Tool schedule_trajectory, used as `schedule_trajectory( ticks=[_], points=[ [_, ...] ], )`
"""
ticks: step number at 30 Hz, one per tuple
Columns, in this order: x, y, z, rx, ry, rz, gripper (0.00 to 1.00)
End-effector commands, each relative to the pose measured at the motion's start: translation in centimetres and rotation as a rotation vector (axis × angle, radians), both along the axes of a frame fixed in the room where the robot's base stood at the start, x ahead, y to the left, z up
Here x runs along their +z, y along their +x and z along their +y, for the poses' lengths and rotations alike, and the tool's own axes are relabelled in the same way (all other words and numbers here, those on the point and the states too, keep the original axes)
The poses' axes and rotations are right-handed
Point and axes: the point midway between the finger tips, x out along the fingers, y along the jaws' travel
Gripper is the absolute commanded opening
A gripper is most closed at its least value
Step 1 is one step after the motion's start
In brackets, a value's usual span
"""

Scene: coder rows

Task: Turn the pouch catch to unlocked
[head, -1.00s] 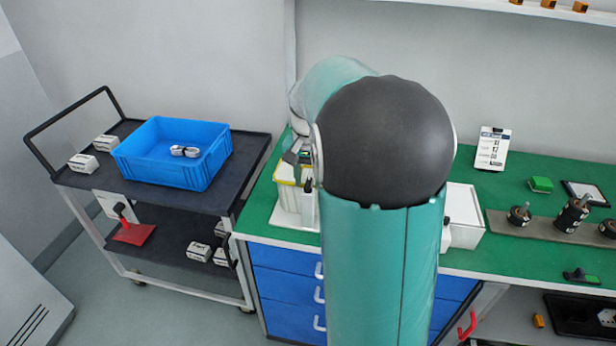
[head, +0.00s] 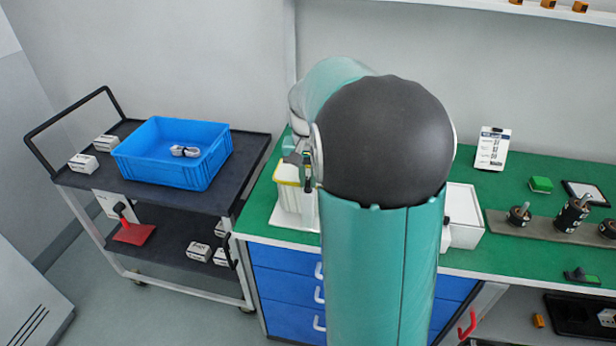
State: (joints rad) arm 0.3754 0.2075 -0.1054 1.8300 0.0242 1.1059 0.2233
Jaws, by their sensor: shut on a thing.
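My gripper (head: 306,172) shows only in part at the left edge of my own arm, small and partly hidden by it. It is over the right side of a white unit with a yellow-rimmed top (head: 287,182) on the green bench. It is shut on a small part there, which I take to be the pouch catch. The catch itself is hidden behind my gripper and arm, so its position cannot be read.
A dark cart (head: 240,150) with a blue crate (head: 130,160) stands left of the green bench (head: 262,205). A white box (head: 466,215) and a white card stand (head: 492,150) are right of my arm. Black-bodied parts stand on a grey strip (head: 540,228) further right.

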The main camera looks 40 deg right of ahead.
Motion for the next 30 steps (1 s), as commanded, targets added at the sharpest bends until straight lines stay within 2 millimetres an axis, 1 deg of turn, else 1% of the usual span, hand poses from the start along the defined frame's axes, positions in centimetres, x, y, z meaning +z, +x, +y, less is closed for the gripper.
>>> schedule_trajectory(
  ticks=[8, 30],
  points=[
    [0.07, 0.02, -0.03, 0.225, -0.001, -0.001, 0.00],
    [0.11, 0.05, -0.03, 0.928, -0.001, -0.002, 0.00]
  ],
)
